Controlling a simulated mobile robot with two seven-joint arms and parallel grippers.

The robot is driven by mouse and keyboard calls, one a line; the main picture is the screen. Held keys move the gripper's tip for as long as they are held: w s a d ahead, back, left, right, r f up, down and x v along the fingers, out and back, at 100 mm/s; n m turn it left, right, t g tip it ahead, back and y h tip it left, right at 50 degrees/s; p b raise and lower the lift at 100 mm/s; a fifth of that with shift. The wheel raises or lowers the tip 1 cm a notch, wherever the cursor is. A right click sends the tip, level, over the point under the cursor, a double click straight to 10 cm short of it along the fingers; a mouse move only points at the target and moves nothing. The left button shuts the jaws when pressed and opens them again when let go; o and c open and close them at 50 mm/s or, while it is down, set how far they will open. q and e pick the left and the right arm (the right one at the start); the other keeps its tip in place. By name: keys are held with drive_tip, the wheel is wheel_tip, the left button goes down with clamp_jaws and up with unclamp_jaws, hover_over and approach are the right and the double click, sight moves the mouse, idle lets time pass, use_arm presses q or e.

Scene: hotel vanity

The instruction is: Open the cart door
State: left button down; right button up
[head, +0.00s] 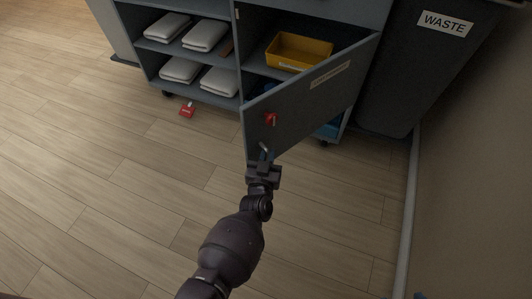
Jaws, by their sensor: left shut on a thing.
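The grey cart door (312,95) stands part-way open in the head view. Its left edge is swung out from the cart (237,60) toward me, and its right edge is by the cart's right side. A small handle (264,148) sits low near the door's free edge. My left gripper (264,160) is shut on this handle; its fingertips are small and partly hidden. A red latch piece (271,119) is on the door above the handle. Behind the door, a yellow bin (299,51) stands on a shelf. My right gripper is not in view.
A red padlock (187,110) lies on the floor left of the door. Folded white towels (205,35) fill the cart's open left shelves. A dark waste bin (425,70) stands at the right, near the wall (475,170). The wooden floor (120,190) in front is clear.

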use_arm(q)
drive_tip(key=shift+w+d+r, duration=0.1)
drive_tip(key=shift+d+r, duration=0.05)
drive_tip(key=c, duration=1.2)
unclamp_jaws()
drive_tip(key=shift+a, duration=0.2)
